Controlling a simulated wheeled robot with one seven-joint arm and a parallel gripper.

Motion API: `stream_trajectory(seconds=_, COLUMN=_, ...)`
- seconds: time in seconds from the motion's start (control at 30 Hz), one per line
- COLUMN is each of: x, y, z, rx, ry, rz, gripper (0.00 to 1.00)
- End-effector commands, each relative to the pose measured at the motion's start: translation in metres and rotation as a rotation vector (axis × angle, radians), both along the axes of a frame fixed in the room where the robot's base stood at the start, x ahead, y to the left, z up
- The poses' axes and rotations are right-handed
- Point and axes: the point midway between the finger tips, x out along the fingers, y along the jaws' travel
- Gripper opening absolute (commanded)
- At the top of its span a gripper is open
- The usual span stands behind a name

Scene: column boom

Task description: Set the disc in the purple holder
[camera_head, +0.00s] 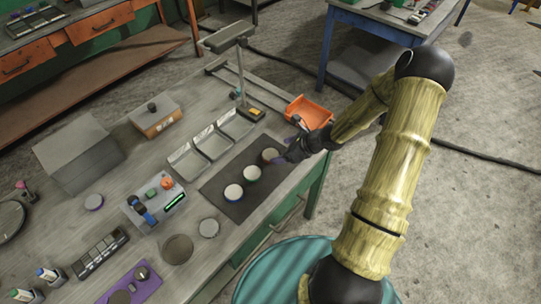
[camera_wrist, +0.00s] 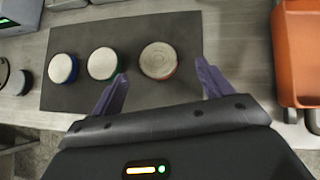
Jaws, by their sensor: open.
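Three round discs stand in a row on a dark mat (camera_head: 226,209). The other two have pale tops, one with a green rim (camera_wrist: 102,63) and one with a blue rim (camera_wrist: 63,68). My gripper (camera_wrist: 162,75) is open and empty, its purple fingers on either side of the ringed disc's near side, apart from it. The purple holder (camera_head: 152,285) lies at the bottom left of the head view, with dark round features.
An orange bin (camera_head: 309,111) stands right of the mat, near my gripper. Metal trays (camera_head: 187,160), a stand (camera_head: 240,75), a control box (camera_head: 155,200) and a grey box (camera_head: 80,155) occupy the bench.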

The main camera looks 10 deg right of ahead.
Motion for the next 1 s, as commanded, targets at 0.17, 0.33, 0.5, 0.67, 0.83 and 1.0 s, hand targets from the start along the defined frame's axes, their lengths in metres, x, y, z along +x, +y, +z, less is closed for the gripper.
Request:
stream_trajectory(seconds=0.17, x=0.005, y=0.012, z=-0.014, rx=0.003, ry=0.002, rz=0.004, gripper=0.79)
stream_trajectory(seconds=0.33, x=0.015, y=0.023, z=-0.032, rx=0.001, ry=0.001, rz=0.003, gripper=0.79)
stream_trajectory(seconds=0.5, x=0.018, y=0.027, z=-0.038, rx=-0.001, ry=0.000, rz=0.001, gripper=0.79)
stream_trajectory(seconds=0.67, x=0.018, y=0.026, z=-0.038, rx=-0.001, ry=0.000, rz=0.001, gripper=0.79)
stream_trajectory(seconds=0.83, x=0.018, y=0.026, z=-0.038, rx=-0.001, ry=0.000, rz=0.001, gripper=0.79)
stream_trajectory(seconds=1.0, x=0.018, y=0.026, z=-0.038, rx=0.000, ry=-0.001, rz=0.001, gripper=0.73)
